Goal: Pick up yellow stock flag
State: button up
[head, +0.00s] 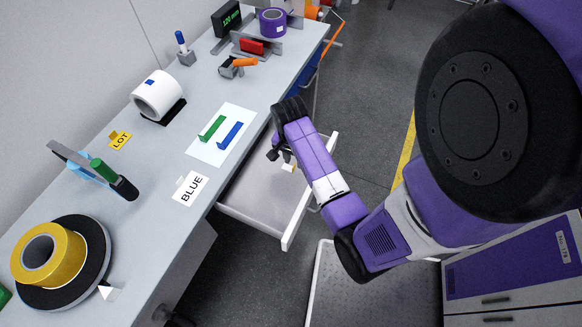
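A small yellow piece marked "LOT" (120,142) lies at the back left of the grey bench, near the wall. It is the only flag-like yellow thing I can make out, and I cannot tell for sure that it is the stock flag. My gripper (284,161) is over the open drawer at the bench's front, far to the right of the yellow piece. The fingers are small and partly hidden by my wrist, so I cannot tell whether they are open. A small pale and orange spot (288,168) shows beside the fingers; I cannot tell what it is.
The open drawer (250,207) juts out from the bench (150,225).

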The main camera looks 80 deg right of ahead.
aim_at(294, 167)
jog(key=f, duration=0.4)
jog(key=shift+d, duration=0.3)
grip_shut()
